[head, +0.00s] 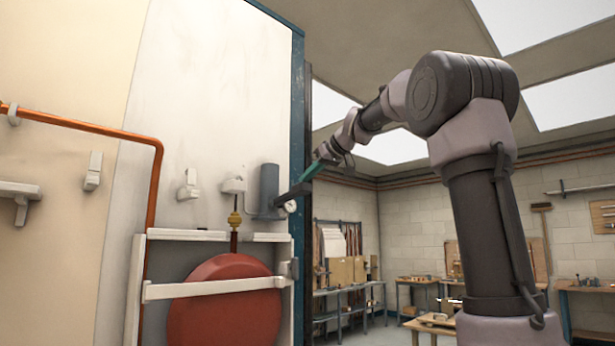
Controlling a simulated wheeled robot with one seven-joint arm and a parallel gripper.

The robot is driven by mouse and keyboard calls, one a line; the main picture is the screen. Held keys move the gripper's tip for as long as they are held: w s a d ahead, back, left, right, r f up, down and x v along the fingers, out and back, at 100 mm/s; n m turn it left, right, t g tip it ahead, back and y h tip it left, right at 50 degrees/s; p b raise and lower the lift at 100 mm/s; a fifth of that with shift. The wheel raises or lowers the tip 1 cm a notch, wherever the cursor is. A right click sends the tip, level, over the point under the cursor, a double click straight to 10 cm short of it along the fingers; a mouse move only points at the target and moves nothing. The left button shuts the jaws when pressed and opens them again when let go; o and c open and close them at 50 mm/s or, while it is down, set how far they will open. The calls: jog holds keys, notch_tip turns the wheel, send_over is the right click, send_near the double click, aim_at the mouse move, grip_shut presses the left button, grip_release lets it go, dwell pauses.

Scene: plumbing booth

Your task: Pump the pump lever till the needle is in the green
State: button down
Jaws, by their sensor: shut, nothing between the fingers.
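A dark grey pump cylinder (268,188) stands on the wall panel above the red tank. A dark bar, which looks like the pump lever (294,194), slants up to the right from beside it. A small round white gauge (290,206) sits just under the bar; its needle and green zone are too small to read. My arm reaches in from the right, and my gripper (312,171), with a teal-green part, is shut and empty at its end. It is just above the bar's right end; I cannot tell whether they touch.
A red round tank (224,305) sits in a white frame (212,288) below the pump. An orange-copper pipe (153,190) runs along the left. A blue post (297,130) edges the panel. Workbenches (349,290) stand far behind at right.

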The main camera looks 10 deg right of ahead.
aim_at(308, 186)
jog(key=shift+s+d+f, duration=0.1)
jog(key=shift+s+f, duration=0.15)
jog(key=shift+f, duration=0.5)
jog(key=shift+s+d+f, duration=0.1)
jog(key=shift+s+f, duration=0.1)
jog(key=shift+f, duration=0.5)
notch_tip(308, 186, down, 8)
jog(key=shift+s+r, duration=0.15)
jog(key=shift+s, duration=0.05)
notch_tip(308, 186, up, 5)
jog(key=s, duration=0.1)
jog(key=s+d, duration=0.6)
jog(key=s, duration=0.3)
jog(key=shift+f, duration=0.3)
